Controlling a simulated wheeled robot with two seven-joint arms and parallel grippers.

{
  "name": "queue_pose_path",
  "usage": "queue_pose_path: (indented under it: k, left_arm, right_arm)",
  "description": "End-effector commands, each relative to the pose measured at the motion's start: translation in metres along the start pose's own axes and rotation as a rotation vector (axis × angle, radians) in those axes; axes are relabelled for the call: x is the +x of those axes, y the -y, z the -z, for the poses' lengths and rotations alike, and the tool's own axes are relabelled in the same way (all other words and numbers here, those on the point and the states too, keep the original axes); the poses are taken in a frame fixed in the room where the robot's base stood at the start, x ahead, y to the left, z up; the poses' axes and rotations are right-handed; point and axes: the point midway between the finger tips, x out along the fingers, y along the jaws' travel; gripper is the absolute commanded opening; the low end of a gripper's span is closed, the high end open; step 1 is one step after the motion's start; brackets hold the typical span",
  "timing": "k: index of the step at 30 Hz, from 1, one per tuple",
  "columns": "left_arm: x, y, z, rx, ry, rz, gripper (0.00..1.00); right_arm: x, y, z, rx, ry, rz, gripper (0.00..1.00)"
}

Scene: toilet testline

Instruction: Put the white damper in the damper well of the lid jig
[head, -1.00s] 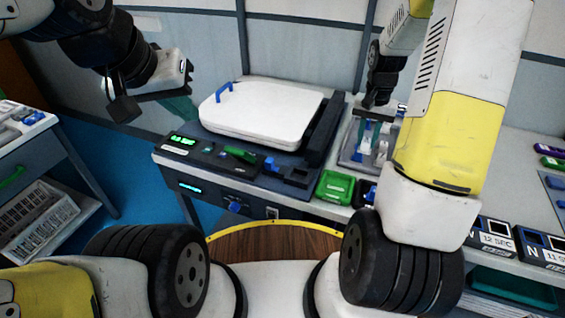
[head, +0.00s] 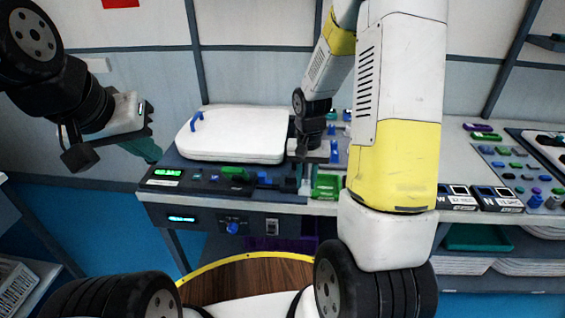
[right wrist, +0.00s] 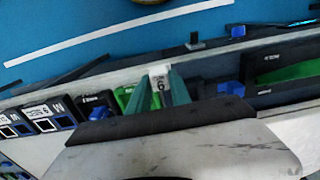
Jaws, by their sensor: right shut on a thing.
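My right gripper (right wrist: 158,92) is shut on a small white block with a dark mark, the white damper (right wrist: 159,73), held between its teal fingers in the right wrist view. In the head view my right arm reaches down to the right front of the lid jig, and the fingertips there are too small to read clearly. The lid jig carries a white lid (head: 235,134) with a blue handle. Dark blocks with blue and green parts line its front edge; I cannot tell which is the damper well. My left gripper (head: 144,148) hangs left of the jig, its jaw opening unclear.
A green bin (head: 326,186) stands just right of the jig's front. Box-like displays (head: 490,198) and a tray of coloured parts (head: 520,170) lie further right on the bench. A lit green display (head: 167,173) is at the jig's left front.

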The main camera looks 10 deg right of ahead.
Motion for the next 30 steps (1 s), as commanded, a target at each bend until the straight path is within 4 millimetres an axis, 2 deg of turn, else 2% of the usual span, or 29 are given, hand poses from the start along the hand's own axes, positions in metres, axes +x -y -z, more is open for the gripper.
queue_pose_path:
  k: [3,10,17,23,30]
  left_arm:
    - [0.000,0.000,0.000,0.000,0.000,0.000,0.00]
    - [0.000,0.000,0.000,0.000,0.000,0.000,0.00]
    - [0.000,0.000,0.000,0.000,0.000,0.000,0.00]
    - [0.000,0.000,0.000,0.000,0.000,0.000,0.00]
    - [0.000,0.000,0.000,0.000,0.000,0.000,0.00]
  right_arm:
    - [0.004,0.017,0.029,0.001,-0.001,0.001,0.00]
    - [0.007,0.038,0.064,0.001,0.000,0.000,0.00]
    - [0.009,0.047,0.078,0.001,0.000,0.001,0.00]
    - [0.041,0.046,0.076,0.002,0.004,-0.001,0.00]
    - [0.043,0.045,0.077,0.001,0.000,0.000,0.00]
